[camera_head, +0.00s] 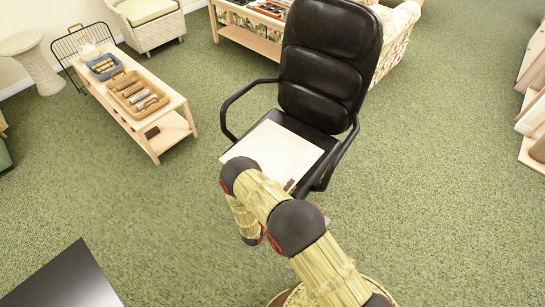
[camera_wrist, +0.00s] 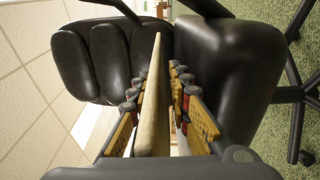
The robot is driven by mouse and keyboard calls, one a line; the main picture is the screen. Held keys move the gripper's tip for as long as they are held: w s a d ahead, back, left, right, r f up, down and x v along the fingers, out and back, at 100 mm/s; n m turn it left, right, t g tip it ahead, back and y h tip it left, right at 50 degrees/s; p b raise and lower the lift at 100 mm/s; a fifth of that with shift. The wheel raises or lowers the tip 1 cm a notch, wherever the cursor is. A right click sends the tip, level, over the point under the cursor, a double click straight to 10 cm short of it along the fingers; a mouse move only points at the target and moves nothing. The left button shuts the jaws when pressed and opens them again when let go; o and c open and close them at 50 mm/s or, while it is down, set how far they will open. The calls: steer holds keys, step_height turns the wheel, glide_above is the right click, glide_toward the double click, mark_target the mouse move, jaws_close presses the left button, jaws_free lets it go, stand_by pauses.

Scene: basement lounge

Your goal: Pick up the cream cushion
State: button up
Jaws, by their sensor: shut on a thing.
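The cream cushion (camera_head: 272,152) is a flat, pale square over the seat of the black chair (camera_head: 318,85) in the head view. In the wrist view the cushion (camera_wrist: 152,115) shows edge-on between the fingers of my gripper (camera_wrist: 157,88). The gripper is shut on the cushion's near edge, one finger on each face. The chair's seat (camera_wrist: 225,65) is to the right of the cushion in that view. In the head view my arm hides most of the gripper and the cushion's near corner.
The chair's armrests (camera_head: 240,104) flank the seat closely. A low wooden table (camera_head: 148,125) with a basket tray (camera_head: 137,93) and a blue tray (camera_head: 104,67) stands at left. A dark surface (camera_head: 65,280) is at bottom left. Green carpet between them is clear.

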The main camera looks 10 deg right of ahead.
steer(key=shift+r, duration=0.1)
jaws_close()
stand_by(0.3)
steer(key=shift+r, duration=0.1)
step_height(320, 180, up, 10)
steer(key=p, duration=0.3)
steer(key=shift+r+p, duration=0.25)
steer(key=shift+p, duration=0.1)
step_height(320, 180, up, 16)
steer(key=a+n+t+y, duration=0.1)
steer(key=n+t+y, duration=0.2)
steer(key=y, duration=0.1)
steer(key=shift+a+r, duration=0.15)
steer(key=shift+r, duration=0.05)
steer(key=shift+s, duration=0.1)
